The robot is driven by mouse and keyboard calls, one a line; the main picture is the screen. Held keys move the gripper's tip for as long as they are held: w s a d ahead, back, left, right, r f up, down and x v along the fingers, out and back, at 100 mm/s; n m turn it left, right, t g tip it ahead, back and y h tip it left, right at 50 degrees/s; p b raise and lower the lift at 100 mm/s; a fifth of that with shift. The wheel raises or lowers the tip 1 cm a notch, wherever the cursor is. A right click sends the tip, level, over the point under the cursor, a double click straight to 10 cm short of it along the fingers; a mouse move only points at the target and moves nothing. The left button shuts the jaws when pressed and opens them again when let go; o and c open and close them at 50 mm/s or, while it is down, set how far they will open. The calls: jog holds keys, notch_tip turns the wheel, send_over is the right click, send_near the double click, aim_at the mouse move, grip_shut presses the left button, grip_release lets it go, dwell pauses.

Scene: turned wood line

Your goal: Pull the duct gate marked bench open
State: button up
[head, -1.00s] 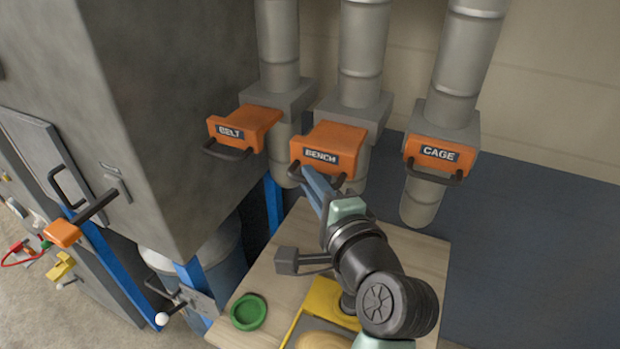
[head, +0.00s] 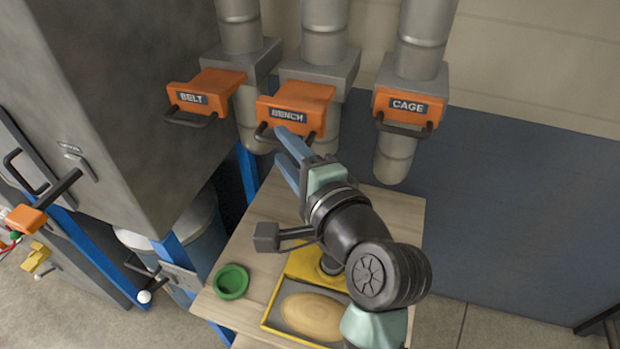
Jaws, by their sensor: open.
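The orange duct gate marked BENCH (head: 291,108) is the middle one of three, set in a grey collar on a vertical duct. It stands out from its collar toward me. Its black handle (head: 268,136) hangs at its front edge, partly hidden on the right by my gripper. My gripper (head: 285,148) is open, its blue fingers pointing up and left. The fingertips are just below the BENCH gate, at the right part of its handle in the picture. I cannot tell whether they touch the handle.
The BELT gate (head: 204,94) stands out to the left; the CAGE gate (head: 408,106) sits closer to its collar on the right. Below is a wooden bench top (head: 245,262) with a green round dish (head: 231,281) and a yellow tray (head: 267,318). A large grey cabinet (head: 130,100) fills the left.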

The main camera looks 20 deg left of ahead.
jog(key=b+v, duration=0.2)
jog(key=v, duration=0.8)
jog(key=shift+s+d, duration=0.15)
jog(key=shift+s, duration=0.1)
jog(key=w+d+r+n+t+h+b, duration=0.1)
jog(key=w+d+r+n+t+h, duration=0.2)
jog(key=r, duration=0.4)
jog(key=w+d+r+n+t+h+b, duration=0.1)
jog(key=d+r+n+t+h, duration=0.15)
jog(key=r+t, duration=0.4)
jog(key=s+d+r+n+t+h, duration=0.1)
jog(key=s+r+n+t+h, duration=0.1)
jog(key=r, duration=0.5)
jog(key=s+r+n+t+h, duration=0.3)
jog(key=s+r+t+h, duration=0.1)
jog(key=r, duration=0.4)
jog(key=shift+s+d+r, duration=0.15)
jog(key=shift+s+d, duration=0.25)
jog(key=shift+s, duration=0.25)
